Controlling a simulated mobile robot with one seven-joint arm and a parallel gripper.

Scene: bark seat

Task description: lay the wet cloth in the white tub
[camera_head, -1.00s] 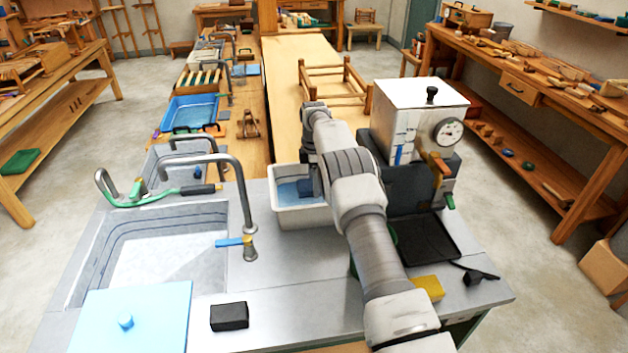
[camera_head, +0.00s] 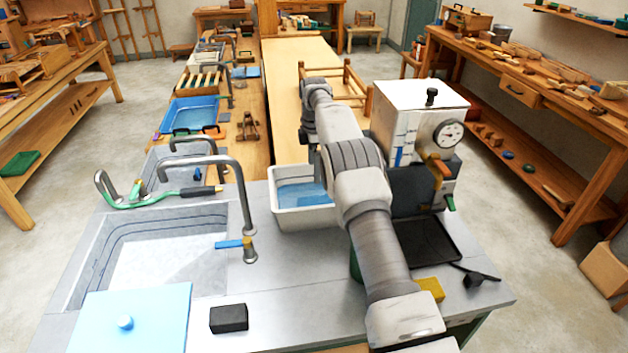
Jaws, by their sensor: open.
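The white tub (camera_head: 290,220) stands on the grey counter, right of the tall curved tap. A flat blue area (camera_head: 298,194) covers much of its floor; I cannot tell whether this is the wet cloth, water or both. No other cloth is clear in view. My arm reaches from the bottom right over the counter, and its wrist is bent down beside the tub's right side. My gripper (camera_head: 319,165) shows only as a small grey part there, above the tub's back right. My arm hides its fingertips and the tub's right end. The gripper is open, with nothing seen in it.
A metal boiler with a gauge (camera_head: 420,115) stands close right of my arm, with a black tray (camera_head: 428,242) before it. The sink (camera_head: 150,255) and tap (camera_head: 245,205) are on the left. A black block (camera_head: 229,318) and yellow sponge (camera_head: 431,288) lie near the front.

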